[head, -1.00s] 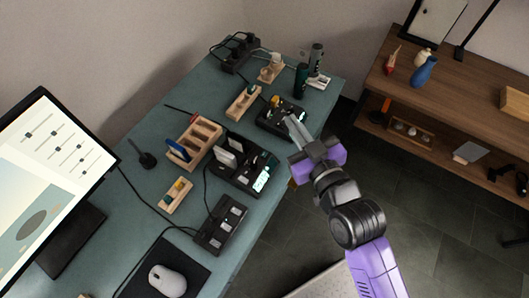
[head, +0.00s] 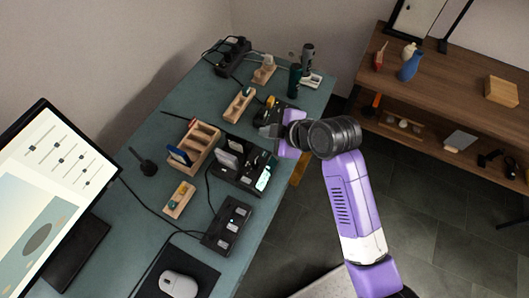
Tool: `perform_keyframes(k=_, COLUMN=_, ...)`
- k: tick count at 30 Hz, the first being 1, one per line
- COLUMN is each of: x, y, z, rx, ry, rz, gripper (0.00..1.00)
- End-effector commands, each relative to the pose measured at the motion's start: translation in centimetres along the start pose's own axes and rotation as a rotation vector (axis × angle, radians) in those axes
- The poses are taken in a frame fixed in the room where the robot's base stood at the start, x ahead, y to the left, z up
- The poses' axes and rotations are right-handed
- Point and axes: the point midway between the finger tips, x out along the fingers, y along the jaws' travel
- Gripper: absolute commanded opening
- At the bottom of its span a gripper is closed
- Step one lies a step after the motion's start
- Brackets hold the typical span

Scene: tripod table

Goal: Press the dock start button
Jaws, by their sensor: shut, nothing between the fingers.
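A black dock (head: 236,178) stands on the teal desk, with white upright items in its slots and a lit screen at its right end. A second black unit (head: 287,105) with a yellow part lies farther back, partly hidden by my gripper. A black box with several light keys (head: 228,224) lies nearer. I cannot tell which of these bears the start button. My gripper (head: 268,128) is shut and empty, over the desk's right side between the dock and the second unit. Its fingers are small and partly hidden; contact cannot be told.
Wooden holders (head: 200,140) stand left of the dock. A monitor (head: 50,170) and mouse (head: 178,284) are at the front left. A wooden shelf (head: 455,75) is at the right.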

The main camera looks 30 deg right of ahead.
Motion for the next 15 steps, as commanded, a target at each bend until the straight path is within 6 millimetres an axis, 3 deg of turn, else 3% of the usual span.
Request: perform_keyframes(k=15, x=0.64, y=-0.47, z=0.47, rx=0.001, ry=0.0, rz=0.002, gripper=0.0)
